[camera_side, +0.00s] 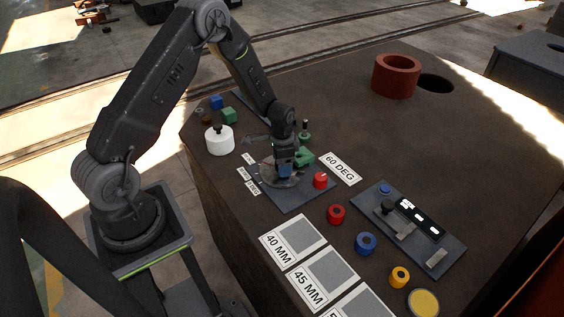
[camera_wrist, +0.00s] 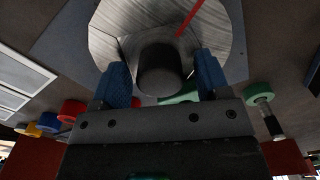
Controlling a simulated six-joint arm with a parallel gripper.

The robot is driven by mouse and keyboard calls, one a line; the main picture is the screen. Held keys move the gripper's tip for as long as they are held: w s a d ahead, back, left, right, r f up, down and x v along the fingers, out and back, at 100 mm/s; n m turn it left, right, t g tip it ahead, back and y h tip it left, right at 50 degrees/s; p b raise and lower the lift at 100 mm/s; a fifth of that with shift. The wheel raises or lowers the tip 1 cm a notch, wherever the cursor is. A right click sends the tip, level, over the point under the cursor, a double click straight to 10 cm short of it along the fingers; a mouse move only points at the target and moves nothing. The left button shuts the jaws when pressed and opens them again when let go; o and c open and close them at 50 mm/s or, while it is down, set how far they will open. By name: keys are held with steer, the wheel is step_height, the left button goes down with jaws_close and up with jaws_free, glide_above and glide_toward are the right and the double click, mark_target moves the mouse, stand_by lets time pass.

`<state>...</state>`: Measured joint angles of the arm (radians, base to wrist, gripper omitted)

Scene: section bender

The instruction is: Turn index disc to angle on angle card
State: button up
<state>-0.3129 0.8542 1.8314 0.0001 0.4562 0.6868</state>
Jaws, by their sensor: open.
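The index disc (camera_wrist: 110,22) is a brushed metal disc with a dark round knob (camera_wrist: 160,68) at its middle and a red line (camera_wrist: 190,18) running outward. In the side view the disc (camera_side: 267,178) lies on a grey plate (camera_side: 291,204), mostly hidden under my gripper (camera_side: 285,166). My gripper is open, its two blue fingers on either side of the knob in the wrist view; I cannot tell whether they touch it. The angle card (camera_side: 341,168) reads 60 DEG and lies right of the disc. Small white labels (camera_side: 243,173) stand left of the disc, too small to read.
A red knob (camera_side: 320,180) and green block (camera_side: 303,157) are close to the disc. A white canister (camera_side: 220,140) is left. Red, blue and yellow rings (camera_side: 366,243), a control panel (camera_side: 408,230) and 40 MM and 45 MM cards are in front. The far right table is mostly clear.

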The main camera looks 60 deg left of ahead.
step_height(320, 180, up, 14)
stand_by(0.5)
steer(key=s+d+r+n+t, duration=0.1)
steer(key=s+d+r, duration=0.1)
steer(key=r, duration=0.2)
steer(key=s+d+r+t, duration=0.1)
steer(key=s+d+r, duration=0.15)
steer(key=r, duration=0.25)
steer(key=s+d+r+n+t, duration=0.1)
steer(key=s+d+r, duration=0.3)
steer(key=s, duration=0.4)
steer(key=s+d+r+n+t, duration=0.2)
steer(key=s+d+r, duration=0.3)
steer(key=s, duration=0.4)
steer(key=shift+r+t, duration=0.3)
steer(key=shift+r, duration=0.2)
